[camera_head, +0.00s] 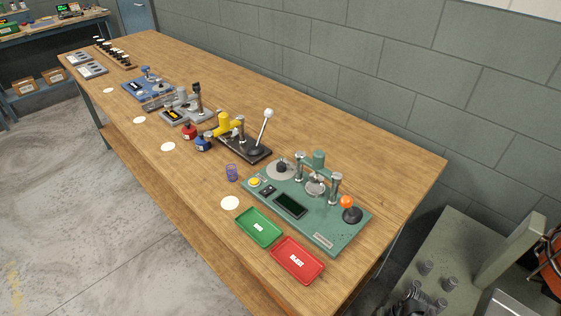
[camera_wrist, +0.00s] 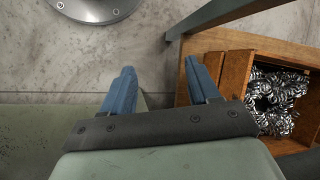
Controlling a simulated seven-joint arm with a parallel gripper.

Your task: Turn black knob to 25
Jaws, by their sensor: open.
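A black knob (camera_head: 281,167) sits on a round grey dial plate on the green machine (camera_head: 335,238) at the right part of the workbench. The number it points to is too small to read. The green machine also carries a yellow button (camera_head: 254,182), a dark display (camera_head: 290,205) and an orange ball-topped lever (camera_head: 347,202). My gripper (camera_wrist: 160,66) has blue fingers, spread apart with nothing between them, above the floor in the wrist view. It is away from the knob, and I cannot make it out in the head view.
A green tray (camera_head: 241,225) and a red tray (camera_head: 281,275) lie in front of the machine. A black-based device with a white-ball lever (camera_head: 268,113) stands further left. A wooden crate (camera_wrist: 207,92) holds metal coils near my gripper.

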